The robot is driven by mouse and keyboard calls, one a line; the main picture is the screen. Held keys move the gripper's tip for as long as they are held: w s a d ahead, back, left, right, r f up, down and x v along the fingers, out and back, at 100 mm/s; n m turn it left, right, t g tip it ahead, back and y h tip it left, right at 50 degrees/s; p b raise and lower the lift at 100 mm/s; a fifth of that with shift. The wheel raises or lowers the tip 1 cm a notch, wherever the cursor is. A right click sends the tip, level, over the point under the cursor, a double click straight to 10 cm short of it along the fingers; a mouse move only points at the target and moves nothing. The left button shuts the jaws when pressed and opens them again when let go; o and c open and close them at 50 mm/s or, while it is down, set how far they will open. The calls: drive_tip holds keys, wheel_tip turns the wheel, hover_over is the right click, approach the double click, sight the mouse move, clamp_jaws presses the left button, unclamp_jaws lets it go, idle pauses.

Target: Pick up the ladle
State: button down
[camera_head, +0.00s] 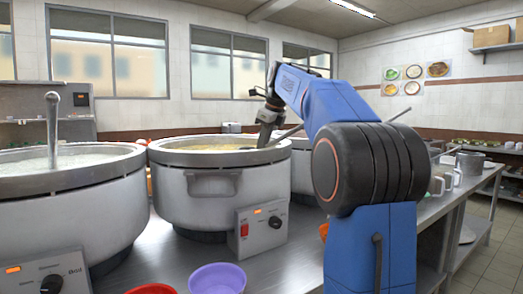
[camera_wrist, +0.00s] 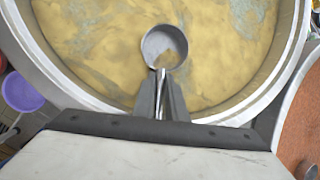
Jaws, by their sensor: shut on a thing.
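My gripper (camera_head: 265,136) reaches down over the middle stockpot (camera_head: 200,189), which holds yellowish congee (camera_head: 208,147). In the wrist view my gripper (camera_wrist: 161,88) is shut on the ladle's handle, just below its round metal bowl. The ladle (camera_wrist: 164,42) is over the congee surface, with some yellowish congee showing in its bowl. I cannot tell how far the bowl sits above or in the congee. The fingers hide part of the handle. The pot rim (camera_wrist: 288,62) curves around the congee in the wrist view.
A left stockpot (camera_head: 70,215) holds pale liquid and an upright metal handle (camera_head: 52,125). A purple bowl (camera_head: 217,278) and a red bowl (camera_head: 152,289) stand at the counter front. A control box (camera_head: 262,229) is on the middle pot's front. Metal mugs stand at right.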

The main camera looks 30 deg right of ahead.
wheel_tip(320, 180, up, 9)
drive_tip(key=shift+r, duration=0.2)
drive_tip(key=shift+s+f, duration=0.3)
drive_tip(key=shift+f, duration=0.75)
drive_tip(key=shift+s+f, duration=0.25)
drive_tip(key=shift+f, duration=0.75)
drive_tip(key=shift+f, duration=0.1)
drive_tip(key=shift+f, duration=2.6)
drive_tip(key=c, duration=1.7)
unclamp_jaws()
